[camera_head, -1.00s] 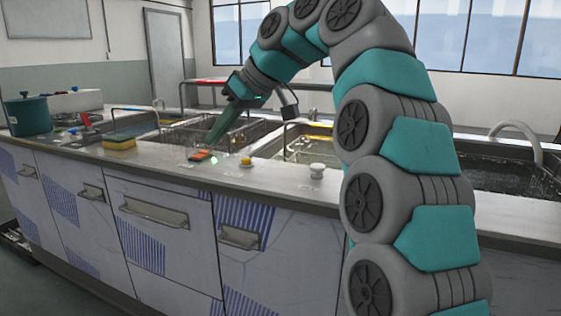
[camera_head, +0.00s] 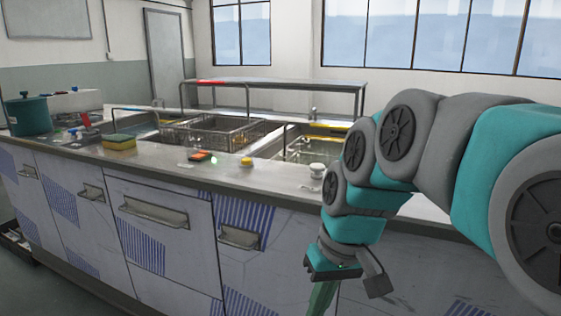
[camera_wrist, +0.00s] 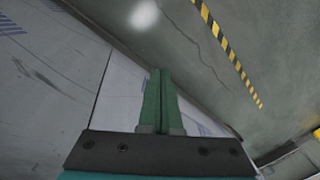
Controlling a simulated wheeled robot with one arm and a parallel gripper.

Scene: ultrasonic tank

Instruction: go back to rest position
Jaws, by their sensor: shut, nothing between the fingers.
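My gripper (camera_head: 323,297) points down in front of the counter's cabinet doors, at the lower middle of the head view. Its fingertips are cut off by the bottom edge there. In the wrist view, the two green fingers (camera_wrist: 160,75) lie side by side, shut with nothing between them. The wrist view looks down past the fingers at the floor (camera_wrist: 215,75) and the cabinet front (camera_wrist: 50,80). My arm is folded at the right of the head view and hides part of the counter there.
The counter (camera_head: 180,166) carries an orange-red switch (camera_head: 203,156), a yellow button (camera_head: 246,162), a white knob (camera_head: 317,171), a sponge (camera_head: 119,142) and a teal pot (camera_head: 28,115). A wire basket (camera_head: 215,134) sits at the tank. Yellow-black tape (camera_wrist: 225,45) marks open floor.

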